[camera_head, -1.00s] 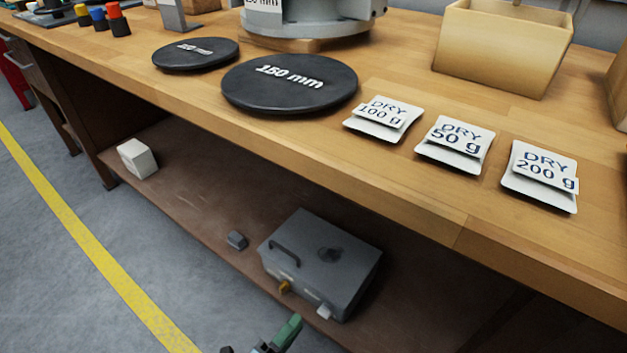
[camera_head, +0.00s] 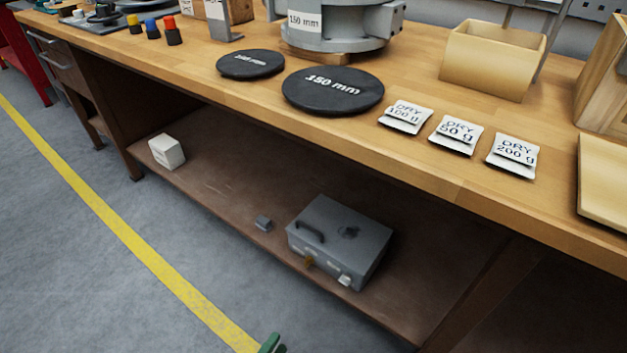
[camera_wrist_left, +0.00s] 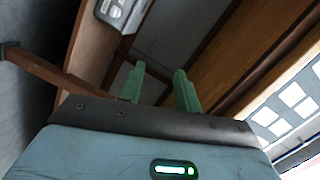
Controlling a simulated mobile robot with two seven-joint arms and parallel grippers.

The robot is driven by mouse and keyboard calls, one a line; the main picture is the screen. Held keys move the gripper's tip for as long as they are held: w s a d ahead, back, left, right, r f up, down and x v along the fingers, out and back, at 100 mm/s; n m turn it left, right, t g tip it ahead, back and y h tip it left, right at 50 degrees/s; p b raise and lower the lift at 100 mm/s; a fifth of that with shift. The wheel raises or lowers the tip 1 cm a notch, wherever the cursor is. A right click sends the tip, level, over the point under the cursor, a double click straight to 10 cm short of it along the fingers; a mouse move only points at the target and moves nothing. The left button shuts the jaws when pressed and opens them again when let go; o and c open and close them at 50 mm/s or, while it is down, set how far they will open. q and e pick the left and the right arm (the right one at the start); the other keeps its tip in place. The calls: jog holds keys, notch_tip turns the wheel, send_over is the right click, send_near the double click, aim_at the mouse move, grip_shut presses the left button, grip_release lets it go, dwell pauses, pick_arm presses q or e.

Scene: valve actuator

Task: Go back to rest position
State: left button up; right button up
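Only a green fingertip of my left gripper (camera_head: 270,343) shows at the bottom edge of the head view, in front of the bench's lower shelf and over the floor. In the left wrist view, my left gripper (camera_wrist_left: 159,73) has its two green fingers apart with nothing between them. The grey metal box (camera_head: 341,243) with a dark handle sits on the lower shelf, beyond the gripper and apart from it. It also shows in part at the top of the left wrist view (camera_wrist_left: 122,12). My right gripper is in neither view.
The wooden workbench (camera_head: 430,165) spans the view, with a lower shelf (camera_head: 225,190). On top lie black discs (camera_head: 333,91), DRY packets (camera_head: 456,135), a grey flanged part (camera_head: 335,28) and a tan bin (camera_head: 492,62). The grey floor (camera_head: 60,250) is clear at left.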

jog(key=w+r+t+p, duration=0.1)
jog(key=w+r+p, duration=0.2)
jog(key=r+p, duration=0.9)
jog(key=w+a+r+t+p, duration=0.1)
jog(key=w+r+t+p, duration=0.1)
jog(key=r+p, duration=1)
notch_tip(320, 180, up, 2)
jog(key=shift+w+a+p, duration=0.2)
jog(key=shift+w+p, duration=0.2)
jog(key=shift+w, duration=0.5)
pick_arm(q)
jog(key=s+a+r+n+g+y, duration=0.2)
jog(key=s+a+r+n, duration=0.4)
jog(key=s+r, duration=0.5)
jog(key=s+a+r+n+g+y, duration=0.3)
jog(key=s+a+r+n, duration=0.3)
jog(key=s+r+n, duration=0.5)
jog(key=s+r+g, duration=0.1)
jog(key=s, duration=0.2)
jog(key=shift+s+r+n+y, duration=0.2)
jog(key=shift+s+n+y, duration=0.1)
jog(key=shift+s, duration=0.1)
jog(key=shift+a, duration=0.1)
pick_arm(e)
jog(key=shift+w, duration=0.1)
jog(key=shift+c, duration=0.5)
